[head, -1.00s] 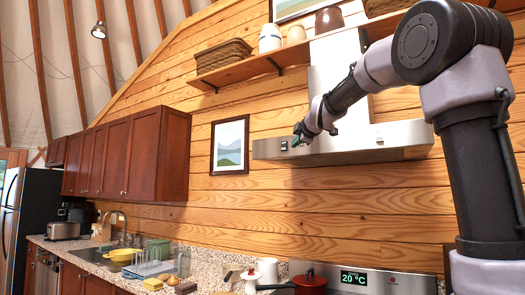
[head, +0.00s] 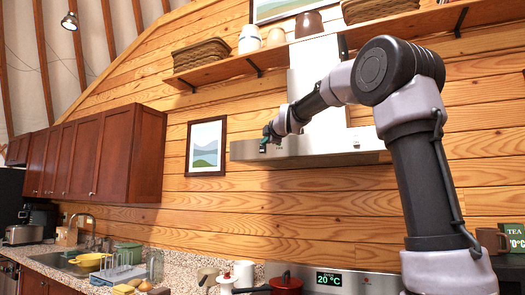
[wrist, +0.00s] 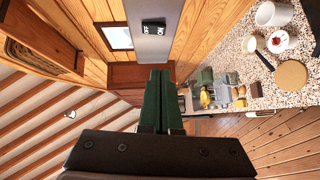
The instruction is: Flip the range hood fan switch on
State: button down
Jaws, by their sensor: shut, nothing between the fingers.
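The range hood (head: 325,160) is a pale metal canopy on the plank wall, with a chimney above it. My gripper (head: 265,141) is at the left part of its front in the head view, hiding the front panel behind it. In the wrist view the hood's front strip (wrist: 148,50) runs up from my fingertips. A small black switch (wrist: 153,27) with a lettered label sits on it, beyond the tips. The setting of the switch is too small to tell. My dark green fingers (wrist: 160,72) are shut and empty. I cannot tell whether they touch the hood.
A shelf (head: 222,73) with baskets and pots runs above the hood. Red-brown cabinets (head: 125,155) hang at left, beside a framed picture (head: 206,146). Below are a stove panel (head: 376,283), a red pot (head: 286,284) and a counter with several items. The wall right of the hood is clear.

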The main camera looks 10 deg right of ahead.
send_near(261, 152)
jog(key=w+a, duration=0.2)
jog(key=a, duration=0.2)
jog(key=w+d, duration=0.1)
jog(key=w, duration=0.1)
jog(key=shift+w+d, duration=0.4)
jog(key=shift+w+d+f, duration=0.1)
jog(key=shift+w+d, duration=0.25)
jog(key=shift+w, duration=0.35)
jog(key=shift+w+d+f, duration=0.1)
jog(key=shift+w+d, duration=0.1)
